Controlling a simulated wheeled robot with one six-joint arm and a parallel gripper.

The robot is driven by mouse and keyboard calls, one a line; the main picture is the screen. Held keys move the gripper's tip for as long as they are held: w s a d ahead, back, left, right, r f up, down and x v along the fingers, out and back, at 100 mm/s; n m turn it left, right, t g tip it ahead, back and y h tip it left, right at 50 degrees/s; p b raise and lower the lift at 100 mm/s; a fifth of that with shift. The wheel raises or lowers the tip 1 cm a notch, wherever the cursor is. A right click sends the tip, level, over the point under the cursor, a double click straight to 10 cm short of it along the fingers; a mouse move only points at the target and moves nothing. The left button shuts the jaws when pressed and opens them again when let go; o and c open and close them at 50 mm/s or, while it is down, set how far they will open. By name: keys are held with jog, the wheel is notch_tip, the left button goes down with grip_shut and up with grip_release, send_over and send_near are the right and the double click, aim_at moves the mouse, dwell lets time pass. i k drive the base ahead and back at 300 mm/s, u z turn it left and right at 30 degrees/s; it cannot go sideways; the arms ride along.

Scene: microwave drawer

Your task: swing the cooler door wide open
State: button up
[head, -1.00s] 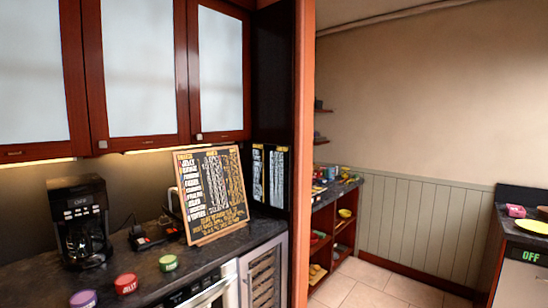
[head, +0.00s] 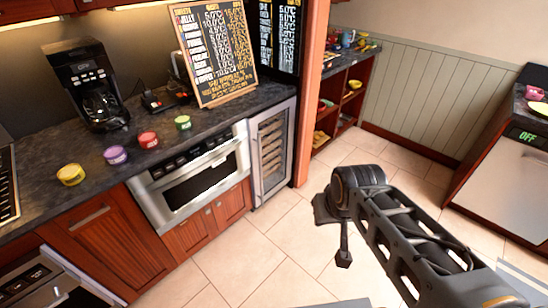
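The cooler (head: 272,158) is a narrow silver-framed unit with a glass door, under the right end of the dark counter. Several shelves show through the glass. Its door looks shut, flush with the front. My arm reaches in from the lower right, over the floor, to the right of the cooler and apart from it. A small dark part (head: 343,258) hangs at its far end; it may be part of my gripper. Whether the fingers are open or shut does not show. I see nothing held.
A menu board (head: 217,52), coffee maker (head: 88,85) and several coloured tins stand on the counter. An orange-brown post (head: 310,95) stands right of the cooler. Tiled floor (head: 270,250) before it is clear.

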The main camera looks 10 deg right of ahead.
aim_at(289, 104)
jog(key=u, duration=0.4)
jog(key=i, duration=1.35)
jog(key=u, duration=0.15)
